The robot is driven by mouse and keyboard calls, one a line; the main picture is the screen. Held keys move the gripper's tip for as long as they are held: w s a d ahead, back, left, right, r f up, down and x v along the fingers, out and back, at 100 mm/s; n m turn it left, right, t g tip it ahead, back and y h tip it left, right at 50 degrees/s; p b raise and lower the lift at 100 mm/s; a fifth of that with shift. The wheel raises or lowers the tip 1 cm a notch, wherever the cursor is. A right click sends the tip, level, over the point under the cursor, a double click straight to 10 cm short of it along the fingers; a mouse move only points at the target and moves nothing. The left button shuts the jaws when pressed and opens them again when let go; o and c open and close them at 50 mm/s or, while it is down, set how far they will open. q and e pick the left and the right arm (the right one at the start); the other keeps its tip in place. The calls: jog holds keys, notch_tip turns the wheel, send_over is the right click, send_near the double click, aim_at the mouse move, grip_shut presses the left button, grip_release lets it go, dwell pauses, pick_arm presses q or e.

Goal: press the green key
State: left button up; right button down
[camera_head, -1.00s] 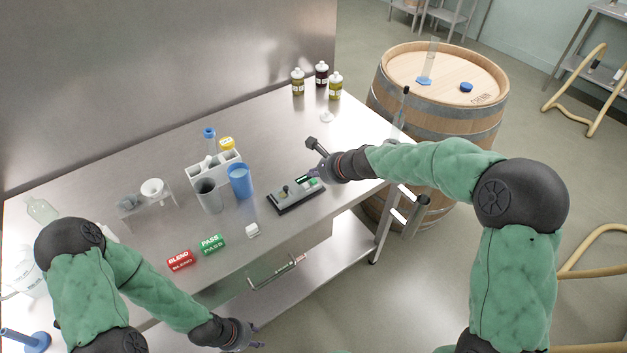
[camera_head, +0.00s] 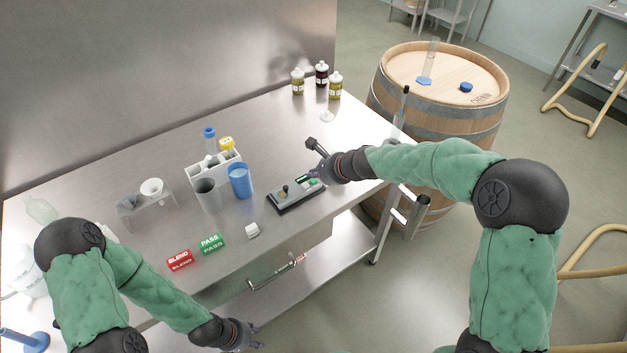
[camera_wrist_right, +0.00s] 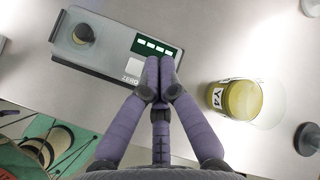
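A grey key device (camera_head: 297,195) with a black knob lies near the table's right front edge. In the right wrist view the device (camera_wrist_right: 92,52) shows a dark green panel (camera_wrist_right: 157,47) with white marks, and a pale key (camera_wrist_right: 133,67) beside the word ZERO. Some green also shows beside my right gripper in the head view, but whether it is a key or the panel is unclear. My right gripper (camera_wrist_right: 159,64) is shut and empty, its fingertips over the device's edge beside the pale key; contact cannot be told. My left gripper (camera_head: 254,337) is open and empty before the table.
A jar marked Y4 (camera_wrist_right: 238,100) stands right of my right gripper. A green PASS block (camera_head: 212,243), red BLEND block (camera_head: 179,260), small white block (camera_head: 252,231) and blue cup (camera_head: 240,180) are left of the device. Bottles (camera_head: 321,73) stand at the back.

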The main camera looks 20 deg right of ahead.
aim_at(315, 182)
jog(key=shift+f, duration=0.25)
jog(key=shift+f+b, duration=0.5)
jog(key=shift+b, duration=0.05)
dwell(0.6)
jog(key=shift+r, duration=0.2)
jog(key=shift+r+p, duration=0.7)
jog(key=shift+p, duration=0.2)
notch_tip(315, 182, up, 5)
jog(key=p, duration=0.5)
dwell(0.8)
